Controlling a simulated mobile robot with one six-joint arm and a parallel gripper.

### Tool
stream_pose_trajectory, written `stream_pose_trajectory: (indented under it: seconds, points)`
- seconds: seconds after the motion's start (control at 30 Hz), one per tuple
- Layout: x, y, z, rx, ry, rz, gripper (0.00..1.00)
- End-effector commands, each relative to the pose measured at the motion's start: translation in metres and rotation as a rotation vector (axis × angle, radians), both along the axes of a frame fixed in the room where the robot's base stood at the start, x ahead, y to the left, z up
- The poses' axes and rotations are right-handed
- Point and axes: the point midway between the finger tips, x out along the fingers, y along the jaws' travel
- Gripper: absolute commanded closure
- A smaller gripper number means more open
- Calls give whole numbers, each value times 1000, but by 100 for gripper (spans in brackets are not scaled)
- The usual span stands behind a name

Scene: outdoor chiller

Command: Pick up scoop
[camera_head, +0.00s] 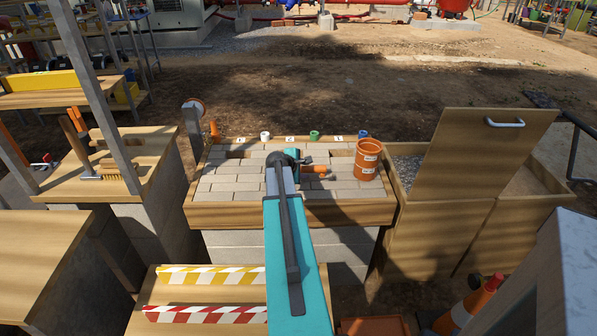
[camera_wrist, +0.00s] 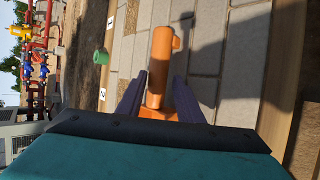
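An orange scoop-like piece (camera_wrist: 160,65) shows in the wrist view, with a thick rounded handle and a wider orange part (camera_wrist: 157,113) nearer my gripper. In the head view its orange end (camera_head: 318,174) shows just right of my gripper (camera_head: 294,158), low over the paved table top. In the wrist view the two dark fingers of my gripper (camera_wrist: 161,80) stand apart on either side of the orange piece. Small gaps seem to show beside it, so I see no firm grip. The wider part is partly hidden behind the gripper body.
An orange bucket (camera_head: 368,158) stands right of my gripper on the paved wooden-framed table (camera_head: 240,212). Small coloured pipe ends (camera_head: 314,135) and number tags line its back edge. A gravel bin with a raised wooden lid (camera_head: 470,150) is at right. Brushes (camera_head: 122,172) lie at left.

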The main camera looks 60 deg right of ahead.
Motion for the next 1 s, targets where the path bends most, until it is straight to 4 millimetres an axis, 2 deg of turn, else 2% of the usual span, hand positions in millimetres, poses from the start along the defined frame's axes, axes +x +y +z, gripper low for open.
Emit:
stream_pose_trajectory:
  seconds: [0.6, 0.67, 0.8, 0.83, 1.0]
  points:
    - [2, -2, -2, 0, -1, 2, 67]
    - [1, -1, -2, 0, -1, 2, 74]
    - [2, -1, -3, 1, 0, 2, 97]
    - [2, -1, -3, 1, 0, 2, 100]
    - [2, -1, -3, 2, 0, 2, 100]
